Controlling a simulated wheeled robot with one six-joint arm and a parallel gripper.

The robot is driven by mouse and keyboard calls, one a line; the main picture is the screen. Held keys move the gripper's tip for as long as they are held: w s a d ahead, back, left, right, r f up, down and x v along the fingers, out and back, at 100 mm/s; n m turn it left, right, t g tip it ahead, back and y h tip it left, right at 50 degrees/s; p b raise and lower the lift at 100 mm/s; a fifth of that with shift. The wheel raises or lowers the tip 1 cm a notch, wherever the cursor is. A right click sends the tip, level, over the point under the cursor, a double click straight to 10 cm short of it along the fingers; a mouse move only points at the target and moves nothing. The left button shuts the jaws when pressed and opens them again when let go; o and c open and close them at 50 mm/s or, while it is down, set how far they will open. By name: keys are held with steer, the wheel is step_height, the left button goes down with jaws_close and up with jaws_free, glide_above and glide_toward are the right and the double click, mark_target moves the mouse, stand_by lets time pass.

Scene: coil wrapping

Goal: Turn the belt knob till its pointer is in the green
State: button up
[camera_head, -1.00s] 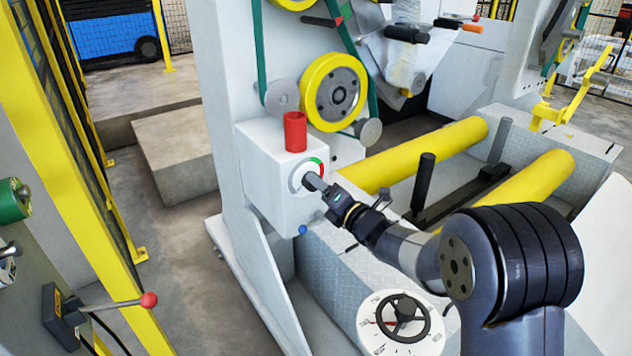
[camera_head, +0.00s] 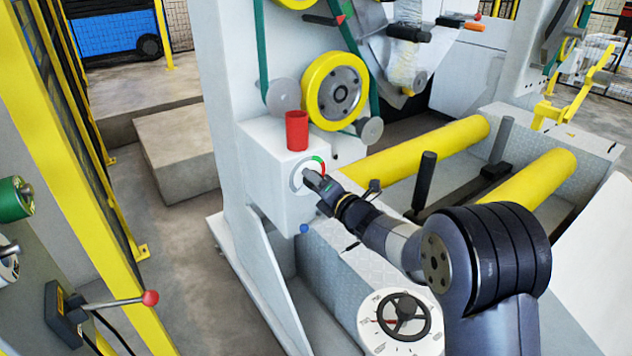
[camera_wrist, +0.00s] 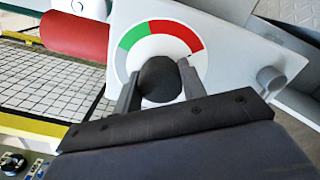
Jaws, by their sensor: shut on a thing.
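The belt knob (camera_wrist: 160,82) is dark and round, in the middle of a white dial with a green arc at upper left and a red arc from the top to the right in the wrist view. My gripper (camera_wrist: 161,76) is shut on the knob, one finger on each side. I cannot make out the knob's pointer. In the head view the dial (camera_head: 296,181) is on the front of a white box (camera_head: 262,160), and my gripper (camera_head: 311,179) reaches it from the lower right, hiding the knob.
A red cylinder (camera_head: 297,131) stands on top of the box. Below the dial is a blue button (camera_head: 304,229). Yellow rollers (camera_head: 415,150) lie to the right of the box. A black handwheel (camera_head: 404,314) is at the bottom, under my arm.

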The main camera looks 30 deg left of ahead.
steer(key=c, duration=0.3)
steer(key=shift+c, duration=0.2)
